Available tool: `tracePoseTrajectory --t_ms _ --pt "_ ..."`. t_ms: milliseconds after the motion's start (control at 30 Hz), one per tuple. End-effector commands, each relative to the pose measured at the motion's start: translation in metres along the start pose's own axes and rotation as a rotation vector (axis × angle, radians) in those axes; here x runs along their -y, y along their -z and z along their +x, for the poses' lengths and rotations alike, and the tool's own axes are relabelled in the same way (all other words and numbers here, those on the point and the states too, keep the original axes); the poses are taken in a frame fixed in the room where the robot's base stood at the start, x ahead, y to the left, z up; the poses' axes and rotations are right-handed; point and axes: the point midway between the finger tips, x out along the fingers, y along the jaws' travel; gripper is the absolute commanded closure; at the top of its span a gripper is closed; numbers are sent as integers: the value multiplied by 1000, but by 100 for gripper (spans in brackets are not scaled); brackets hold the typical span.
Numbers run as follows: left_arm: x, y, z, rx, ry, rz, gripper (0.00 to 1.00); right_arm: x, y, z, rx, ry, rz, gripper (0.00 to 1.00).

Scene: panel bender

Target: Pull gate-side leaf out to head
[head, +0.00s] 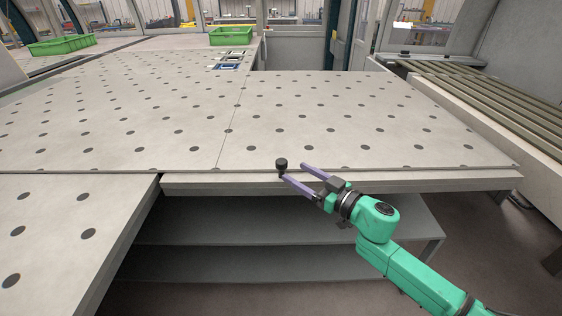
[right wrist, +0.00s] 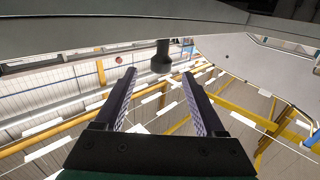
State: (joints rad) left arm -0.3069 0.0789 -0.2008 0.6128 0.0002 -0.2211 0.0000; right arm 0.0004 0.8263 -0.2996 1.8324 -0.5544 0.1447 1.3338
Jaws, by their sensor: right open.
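A pale leaf with dark round spots (head: 330,110) lies in the tabletop, with a seam along its left side. A black knob (head: 281,163) stands at its front edge. My right gripper (head: 293,171) is open at that edge, its two purple fingers pointing at the knob. In the head view the left fingertip overlaps the knob's lower part. In the right wrist view the knob (right wrist: 161,57) shows ahead, between the lines of the open fingers (right wrist: 160,75), and nothing is held. I cannot tell whether a finger touches it. My left gripper is not in view.
A lower spotted table section (head: 60,235) extends at the front left. Grey shelves (head: 280,225) lie under the front edge. Green bins (head: 62,45) and (head: 231,36) stand at the back. A slatted roller conveyor (head: 490,95) runs along the right. Floor shows at the lower right.

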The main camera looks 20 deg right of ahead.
Motion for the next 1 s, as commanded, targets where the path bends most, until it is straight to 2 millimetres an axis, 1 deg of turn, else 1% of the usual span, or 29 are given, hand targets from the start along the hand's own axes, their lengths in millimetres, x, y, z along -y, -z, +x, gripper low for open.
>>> tracePoseTrajectory --t_ms 33,100,200,300,400,600,633,667,700,767,800,833,1000 --pt "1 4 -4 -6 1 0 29 0 6 11 -5 1 -4 28" --pt "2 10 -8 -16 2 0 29 0 5 27 -5 0 -1 28" --pt "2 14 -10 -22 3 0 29 0 4 48 -3 1 -1 28" --pt "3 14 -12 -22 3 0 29 0 2 62 -1 0 -2 28" --pt "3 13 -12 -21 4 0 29 1 1 68 -1 1 -2 28" --pt "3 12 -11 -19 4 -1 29 1 0 69 0 1 -2 28" --pt "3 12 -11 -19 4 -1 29 1 0 69 0 1 -2 32" --pt "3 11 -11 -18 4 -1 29 1 0 69 0 1 -2 43" --pt "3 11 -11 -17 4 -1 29 1 0 69 0 1 -2 59" --pt "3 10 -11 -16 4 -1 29 1 0 69 0 1 -2 82" --pt "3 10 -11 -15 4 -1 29 1 0 69 0 1 -2 97" --pt "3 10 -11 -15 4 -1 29 1 0 69 0 1 -2 100" --pt "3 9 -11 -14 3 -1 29 1 0 68 0 1 -2 100"
